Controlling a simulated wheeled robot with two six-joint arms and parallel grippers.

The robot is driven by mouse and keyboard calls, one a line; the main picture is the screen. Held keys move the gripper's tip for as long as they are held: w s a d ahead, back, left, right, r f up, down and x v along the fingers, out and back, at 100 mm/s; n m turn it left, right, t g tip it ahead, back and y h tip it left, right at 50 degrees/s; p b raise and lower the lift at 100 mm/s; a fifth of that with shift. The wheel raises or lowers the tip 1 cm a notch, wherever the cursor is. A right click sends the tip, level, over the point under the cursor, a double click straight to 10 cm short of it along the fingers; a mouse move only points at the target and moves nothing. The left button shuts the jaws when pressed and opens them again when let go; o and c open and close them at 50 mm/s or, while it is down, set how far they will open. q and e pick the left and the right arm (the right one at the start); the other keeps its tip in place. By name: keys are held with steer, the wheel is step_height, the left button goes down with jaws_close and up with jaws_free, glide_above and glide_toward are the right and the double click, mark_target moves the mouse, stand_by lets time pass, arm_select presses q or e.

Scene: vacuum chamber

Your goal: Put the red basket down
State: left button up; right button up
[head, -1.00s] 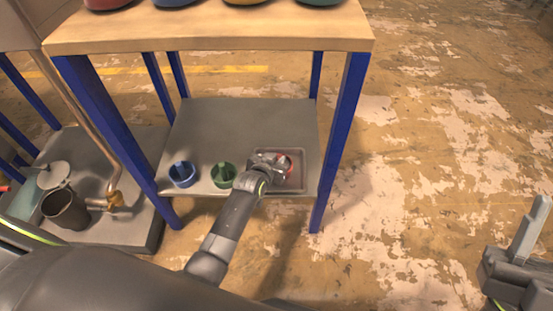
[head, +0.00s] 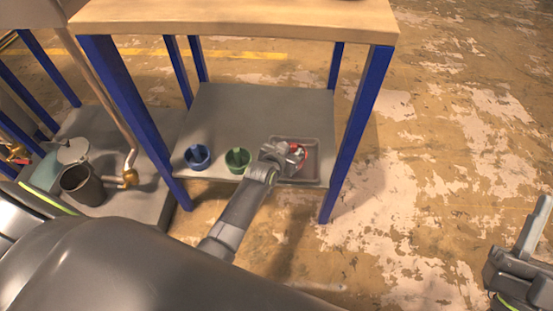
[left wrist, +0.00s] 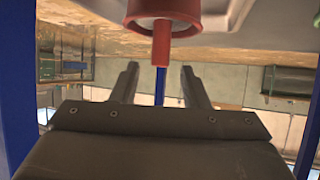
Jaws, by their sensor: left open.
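The red basket (head: 309,158) sits in a grey tray (head: 312,178) on the lower shelf, partly hidden behind my left gripper (head: 294,153). In the left wrist view, which looks upside down, the basket (left wrist: 163,20) shows with its handle pointing toward my jaws. My left gripper (left wrist: 160,80) is open there, one finger on each side of the handle's line. The handle's end is about level with the fingertips, and no grip on it shows. My right gripper (head: 525,235) is at the right edge, far from the basket; its jaw opening is unclear.
A blue basket (head: 197,157) and a green basket (head: 237,160) stand left of the tray on the grey shelf (head: 265,110). Blue legs (head: 355,135) and a wooden top (head: 240,22) frame the shelf. A dark bucket (head: 82,185) stands at left. Floor at right is clear.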

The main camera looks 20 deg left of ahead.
step_height(320, 180, down, 6)
steer(key=w+d+m+g+h+p, duration=0.1)
steer(key=w+m+g+h, duration=0.15)
steer(key=g, duration=0.25)
arm_select(q)
steer(key=s+a+r+g+p, duration=0.1)
steer(key=s+a+r, duration=0.2)
steer(key=s, duration=0.6)
steer(key=s+a+r+n+g+p, duration=0.1)
steer(key=s+a+r, duration=0.2)
steer(key=s+r, duration=0.3)
steer(key=s+a+r+n+g+p, duration=0.1)
steer(key=s+a+r, duration=0.2)
steer(key=s, duration=1.1)
steer(key=shift+s+r+y, duration=0.15)
steer(key=shift+r+y, duration=0.25)
steer(key=shift+r, duration=0.45)
arm_select(e)
steer(key=s+f+g+y, duration=0.1)
steer(key=s+f+g, duration=0.2)
steer(key=f+g, duration=0.3)
steer(key=s+a+f+g+y, duration=0.1)
steer(key=f+g, duration=0.5)
steer(key=f, duration=0.6)
steer(key=shift+s+f+m+y, duration=0.25)
steer(key=shift+s+m+y, duration=0.2)
steer(key=shift+s, duration=0.7)
